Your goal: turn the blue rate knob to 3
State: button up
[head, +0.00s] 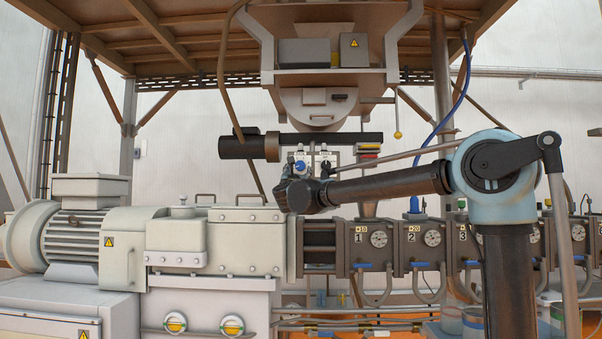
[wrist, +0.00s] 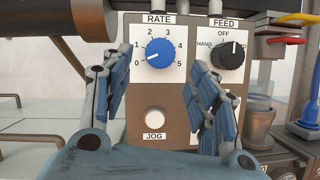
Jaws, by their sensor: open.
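The blue rate knob (wrist: 160,53) is on a white RATE plate with a dial marked 0 to 5. Its white pointer mark points to the lower left, at about 0. In the head view the knob (head: 300,166) shows small, just above my gripper (head: 297,186). In the wrist view my gripper (wrist: 156,72) is open and empty. Its two blue-padded fingers stand apart, one at the lower left of the knob and one at the lower right, with no visible contact with it.
A black FEED selector knob (wrist: 233,55) sits close on the right, pointing up at OFF. A white JOG button (wrist: 155,121) is below the rate knob. A dark horizontal cylinder (head: 240,147) is left of the panel. Red and blue fittings stand at the right.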

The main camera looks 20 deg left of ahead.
aim_at(300, 167)
jog(key=shift+x, duration=2.8)
jog(key=c, duration=1.1)
